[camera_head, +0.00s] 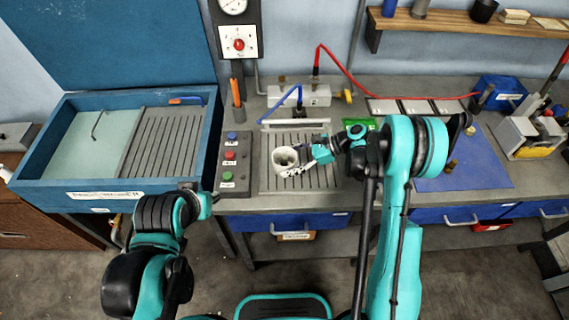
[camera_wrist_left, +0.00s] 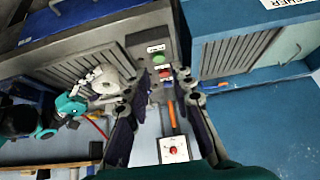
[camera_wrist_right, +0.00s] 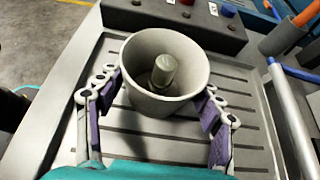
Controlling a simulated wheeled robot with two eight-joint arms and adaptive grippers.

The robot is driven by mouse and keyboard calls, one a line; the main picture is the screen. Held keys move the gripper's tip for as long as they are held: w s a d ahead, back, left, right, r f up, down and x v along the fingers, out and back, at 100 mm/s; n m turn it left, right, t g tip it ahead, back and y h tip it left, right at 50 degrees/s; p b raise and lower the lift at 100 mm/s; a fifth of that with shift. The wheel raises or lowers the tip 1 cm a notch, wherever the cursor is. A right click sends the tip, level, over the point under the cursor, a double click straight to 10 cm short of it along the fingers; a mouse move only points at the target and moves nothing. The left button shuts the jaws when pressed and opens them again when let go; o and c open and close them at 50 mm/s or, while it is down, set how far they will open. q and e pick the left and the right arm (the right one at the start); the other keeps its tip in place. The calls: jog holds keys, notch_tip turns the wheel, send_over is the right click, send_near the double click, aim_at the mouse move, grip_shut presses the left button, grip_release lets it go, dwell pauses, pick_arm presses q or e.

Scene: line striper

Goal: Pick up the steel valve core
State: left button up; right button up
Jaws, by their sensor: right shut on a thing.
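A grey, round, open-topped cup (camera_wrist_right: 152,103) stands over the slotted drain plate; it also shows in the head view (camera_head: 284,156). A short steel cylinder (camera_wrist_right: 164,71), which looks like the valve core, stands upright inside it, below the rim. My right gripper (camera_wrist_right: 158,118) has its purple-padded fingers on both sides of the cup, shut on it; in the head view the gripper (camera_head: 300,167) reaches the cup from the right. I cannot tell if the cup touches the plate. My left gripper (camera_wrist_left: 163,105) is open and empty, in front of the bench's left part.
A button box (camera_head: 235,162) stands left of the slotted plate (camera_head: 312,178). A blue-walled wash basin (camera_head: 60,195) is further left. A valve block with blue and red hoses (camera_head: 300,95) stands behind. A blue mat (camera_head: 470,178) lies at right.

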pick_arm(q)
jog(key=w+d+r+m+g, duration=0.2)
jog(key=w+d+r+m, duration=0.15)
jog(key=w+m, duration=0.2)
jog(key=m+g, duration=0.5)
jog(key=m, duration=1)
send_over(285, 157)
notch_tip(285, 157, down, 7)
jog(key=shift+n, duration=0.25)
jog(key=f, duration=0.5)
jog(key=shift+d, duration=0.25)
jog(key=shift+a+f, duration=0.15)
jog(key=shift+f, duration=1.35)
jog(key=shift+a+f, duration=0.1)
jog(key=shift+f, duration=1.4)
grip_shut()
